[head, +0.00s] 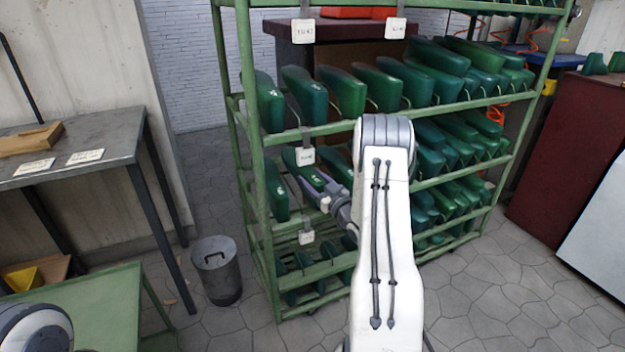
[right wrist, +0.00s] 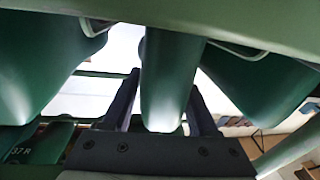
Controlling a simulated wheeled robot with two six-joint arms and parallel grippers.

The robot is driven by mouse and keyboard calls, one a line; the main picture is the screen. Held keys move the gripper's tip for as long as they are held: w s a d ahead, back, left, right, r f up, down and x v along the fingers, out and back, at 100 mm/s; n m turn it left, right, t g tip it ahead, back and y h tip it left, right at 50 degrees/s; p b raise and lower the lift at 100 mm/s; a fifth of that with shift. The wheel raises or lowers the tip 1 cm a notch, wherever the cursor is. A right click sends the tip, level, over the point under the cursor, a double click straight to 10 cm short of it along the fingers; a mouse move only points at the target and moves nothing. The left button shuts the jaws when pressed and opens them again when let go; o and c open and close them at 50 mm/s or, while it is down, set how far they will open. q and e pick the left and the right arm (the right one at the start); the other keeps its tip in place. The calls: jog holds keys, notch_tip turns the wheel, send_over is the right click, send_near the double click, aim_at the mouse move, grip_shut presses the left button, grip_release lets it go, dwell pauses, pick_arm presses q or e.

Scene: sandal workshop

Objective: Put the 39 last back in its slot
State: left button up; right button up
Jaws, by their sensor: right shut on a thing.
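My right gripper (head: 316,187) is at the green rack's middle shelf level, its arm covering part of the rack. It is shut on a green shoe last (head: 303,168), which also shows between both dark fingers in the right wrist view (right wrist: 168,80). I cannot read the held last's number. In the right wrist view a green rail (right wrist: 230,22) crosses above the last, and other lasts hang close on both sides. I cannot tell whether the held last touches the rail. My left gripper is not in view.
The green rack (head: 258,185) holds several rows of green lasts (head: 345,92) with white tags. A metal bin (head: 217,272) stands left of it. A grey table (head: 95,135) and a green cart (head: 90,305) are at left. A last marked 37 R (right wrist: 25,150) is lower left in the wrist view.

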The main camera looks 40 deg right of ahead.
jog(key=shift+f, duration=0.2)
dwell(0.6)
jog(key=o, duration=1.4)
jog(key=shift+o, duration=0.2)
jog(key=s+f+p, duration=0.1)
jog(key=s, duration=0.9)
jog(key=shift+s+a+p, duration=0.15)
jog(key=shift+a+p, duration=0.2)
jog(key=shift+a, duration=0.1)
